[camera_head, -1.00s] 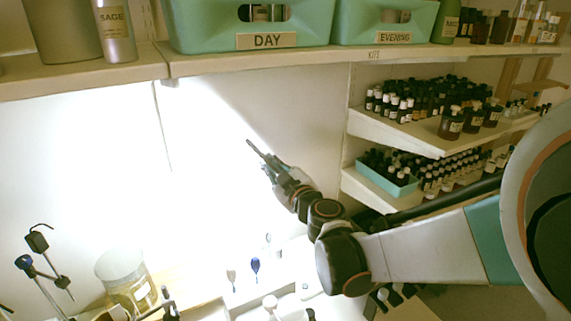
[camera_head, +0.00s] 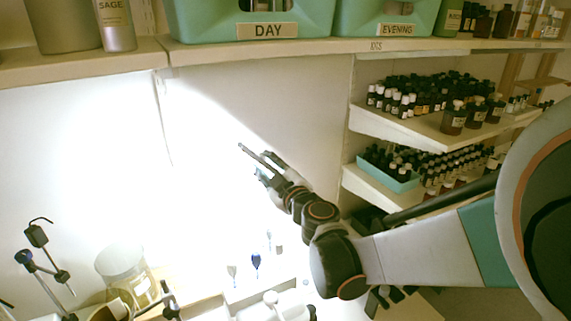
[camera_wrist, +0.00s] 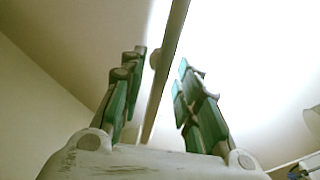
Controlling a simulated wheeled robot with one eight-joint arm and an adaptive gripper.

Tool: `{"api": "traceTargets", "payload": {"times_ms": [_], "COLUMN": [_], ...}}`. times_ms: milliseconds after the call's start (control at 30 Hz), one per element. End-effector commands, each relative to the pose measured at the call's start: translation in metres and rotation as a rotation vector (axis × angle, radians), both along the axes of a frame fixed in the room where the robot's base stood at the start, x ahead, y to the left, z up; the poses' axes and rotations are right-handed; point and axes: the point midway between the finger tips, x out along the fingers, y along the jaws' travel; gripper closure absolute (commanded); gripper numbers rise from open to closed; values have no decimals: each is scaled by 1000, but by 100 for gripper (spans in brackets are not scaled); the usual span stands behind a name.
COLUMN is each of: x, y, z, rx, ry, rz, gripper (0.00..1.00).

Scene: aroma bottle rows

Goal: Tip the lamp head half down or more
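I cannot pick out the lamp head for certain; strong white light with a slanted upper edge falls on the wall (camera_head: 80,150). My gripper (camera_head: 264,166) is raised in front of this wall, pointing up and left. In the wrist view its green-padded fingers (camera_wrist: 162,70) stand apart. A long thin rod (camera_wrist: 165,65) with a small knob runs between them, close to the left fingertip, with a gap to the right one. The rod also shows in the head view (camera_head: 253,153), reaching past the fingertips; how it is held is unclear.
A jointed dark stand (camera_head: 50,258) and a glass jar (camera_head: 125,270) are at lower left. A small blue-topped item (camera_head: 256,262) stands below my gripper. A shelf with teal bins (camera_head: 250,25) is above; bottle shelves (camera_head: 430,130) are at right.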

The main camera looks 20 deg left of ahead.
Motion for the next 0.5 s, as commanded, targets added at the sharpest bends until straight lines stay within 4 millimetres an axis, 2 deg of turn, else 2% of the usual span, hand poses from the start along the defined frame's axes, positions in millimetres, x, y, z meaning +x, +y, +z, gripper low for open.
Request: {"api": "traceTargets", "payload": {"times_ms": [267,500], "x": [-3,-27], "y": [-4,-31], "z": [0,0], "rx": [0,0], "ry": [0,0], "rz": [0,0], "gripper": [70,70]}}
